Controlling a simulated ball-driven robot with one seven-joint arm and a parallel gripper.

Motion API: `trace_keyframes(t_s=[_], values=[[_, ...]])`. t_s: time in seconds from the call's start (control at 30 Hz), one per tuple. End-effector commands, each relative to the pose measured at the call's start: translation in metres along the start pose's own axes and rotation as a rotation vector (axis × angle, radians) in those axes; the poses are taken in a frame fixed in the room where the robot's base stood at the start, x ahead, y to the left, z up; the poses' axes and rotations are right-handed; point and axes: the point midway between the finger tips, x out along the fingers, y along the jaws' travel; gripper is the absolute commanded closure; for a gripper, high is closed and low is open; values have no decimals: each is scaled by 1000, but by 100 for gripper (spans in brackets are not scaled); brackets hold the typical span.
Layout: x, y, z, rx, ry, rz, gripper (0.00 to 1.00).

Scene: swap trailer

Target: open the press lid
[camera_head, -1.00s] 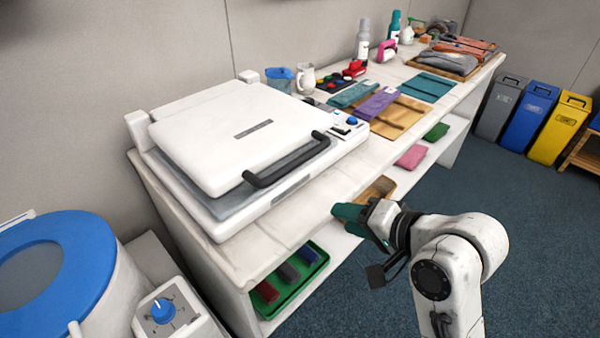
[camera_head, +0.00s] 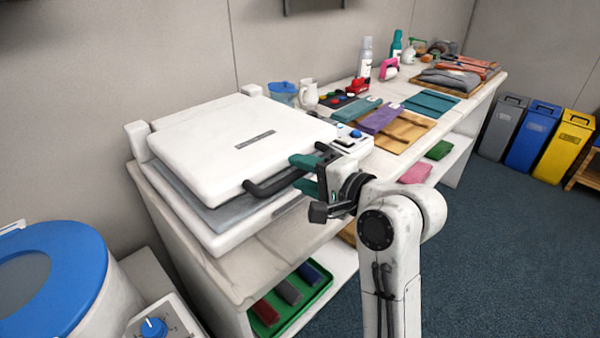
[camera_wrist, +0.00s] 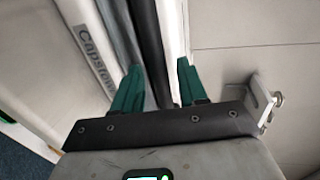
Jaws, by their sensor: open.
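The press has a white lid (camera_head: 235,135) lying down over its base, with a grey pad (camera_head: 225,212) showing along the front edge. A black bar handle (camera_head: 265,187) runs along the lid's front edge. My gripper (camera_head: 298,174) is at the handle's right part, with one green finger above the bar and one below. In the wrist view the open fingers (camera_wrist: 159,66) straddle the dark handle bar (camera_wrist: 146,35), with a gap on the right finger's side. The handle's right end is partly hidden behind my gripper.
The press stands on a long white bench (camera_head: 215,278). A blue-rimmed drum (camera_head: 85,262) stands at the left.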

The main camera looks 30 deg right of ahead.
Motion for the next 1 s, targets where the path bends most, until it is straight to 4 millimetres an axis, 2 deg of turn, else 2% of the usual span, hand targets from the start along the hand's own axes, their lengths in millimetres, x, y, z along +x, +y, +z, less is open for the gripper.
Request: trace_keyframes(t_s=[0.17,0.43,0.87,1.0], values=[[11,0,0,0,0,0,58],[12,0,0,0,0,1,58],[12,1,0,0,0,2,98],[12,1,0,0,0,2,100]])
